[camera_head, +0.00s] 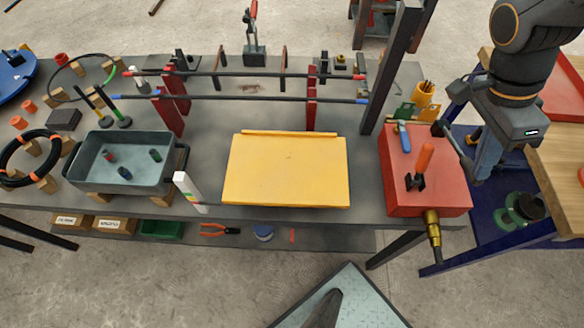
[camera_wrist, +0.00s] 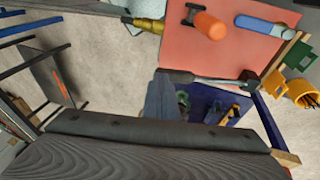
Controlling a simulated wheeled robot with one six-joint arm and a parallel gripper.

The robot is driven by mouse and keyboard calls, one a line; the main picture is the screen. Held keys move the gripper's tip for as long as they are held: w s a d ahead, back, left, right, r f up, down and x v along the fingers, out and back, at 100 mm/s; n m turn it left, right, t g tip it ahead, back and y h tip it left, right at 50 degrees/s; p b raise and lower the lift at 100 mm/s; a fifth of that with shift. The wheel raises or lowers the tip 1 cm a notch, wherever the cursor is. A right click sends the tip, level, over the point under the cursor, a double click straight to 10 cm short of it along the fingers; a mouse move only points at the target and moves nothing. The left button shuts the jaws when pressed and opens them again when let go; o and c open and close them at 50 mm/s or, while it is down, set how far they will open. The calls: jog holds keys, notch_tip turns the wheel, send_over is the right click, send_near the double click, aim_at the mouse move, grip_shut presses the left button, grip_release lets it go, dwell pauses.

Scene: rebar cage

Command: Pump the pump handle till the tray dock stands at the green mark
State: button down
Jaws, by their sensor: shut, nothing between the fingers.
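The tray dock (camera_head: 285,172) appears to be the yellow slab on the grey bench. A white post (camera_head: 186,188) with small coloured bands, green among them, stands at its front left corner; I cannot tell the dock's height against the green. A red pump box (camera_head: 428,192) stands to the right. A grey rod, seemingly the pump handle (camera_head: 455,147), runs from a dark pivot at the box's right edge; it also shows in the wrist view (camera_wrist: 205,79). My gripper (camera_head: 484,170) is shut and empty, pointing down beside the rod's outer end; contact is unclear.
The box top carries an orange-handled lever (camera_head: 424,158) and a blue-handled one (camera_head: 403,138). A brass fitting (camera_head: 432,228) sticks out at its front. A yellow cup (camera_head: 424,95) stands behind. A wooden table (camera_head: 556,165) is at right. A grey tub (camera_head: 125,160) is at left.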

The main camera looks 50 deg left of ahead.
jog(key=shift+s+d+f, duration=0.1)
jog(key=shift+d+f, duration=0.05)
jog(key=shift+f, duration=0.45)
jog(key=shift+s+d+f+b, duration=0.1)
jog(key=shift+s+f+b, duration=0.05)
jog(key=shift+f+b, duration=0.55)
jog(key=shift+d+f+b, duration=0.1)
jog(key=shift+f+b, duration=0.2)
jog(key=shift+f, duration=0.35)
jog(key=shift+w+a+r+p, duration=0.35)
jog(key=shift+r+p, duration=0.65)
jog(key=shift+r, duration=0.35)
jog(key=shift+w+a+r+p, duration=0.2)
jog(key=shift+a+r+p, duration=0.15)
jog(key=shift+r+p, duration=0.8)
jog(key=shift+w+a+r+p, duration=0.35)
jog(key=shift+r+p, duration=0.45)
jog(key=shift+r, duration=0.7)
jog(key=shift+s+f, duration=0.1)
jog(key=shift+f, duration=0.05)
